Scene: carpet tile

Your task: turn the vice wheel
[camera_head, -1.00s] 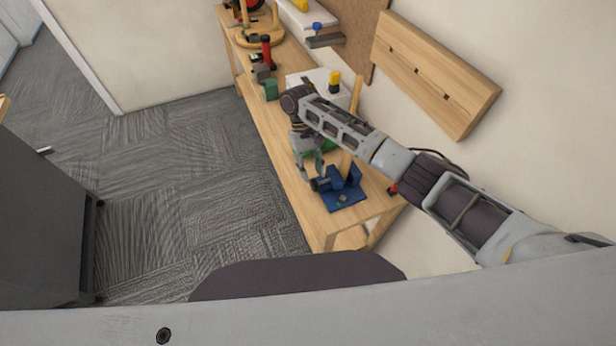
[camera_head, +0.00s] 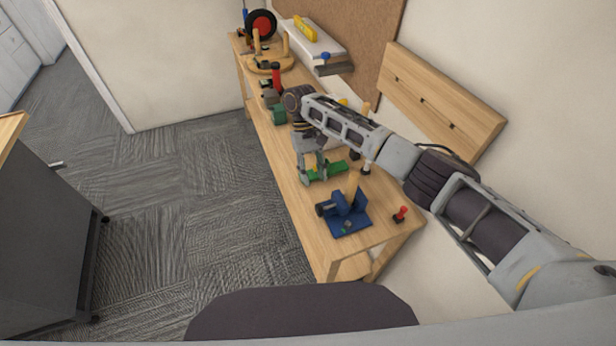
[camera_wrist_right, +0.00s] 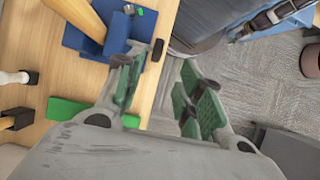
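The blue vice (camera_head: 345,220) sits near the front end of the wooden workbench. Its dark wheel (camera_head: 321,209) is on its left side, toward the bench edge. My right gripper (camera_head: 314,180) points down just beyond the vice, above the bench edge, apart from the wheel. In the right wrist view the gripper (camera_wrist_right: 160,78) is open, with green finger pads and nothing between them. The blue vice (camera_wrist_right: 88,38) is at upper left there, and its dark wheel (camera_wrist_right: 158,50) shows beyond the left finger. My left gripper is not in view.
A green object (camera_head: 327,171) lies on the bench close behind my right gripper. A red-topped piece (camera_head: 400,214) stands right of the vice. Several tools stand farther back. A dark cabinet (camera_head: 45,225) is at left, with open carpet between.

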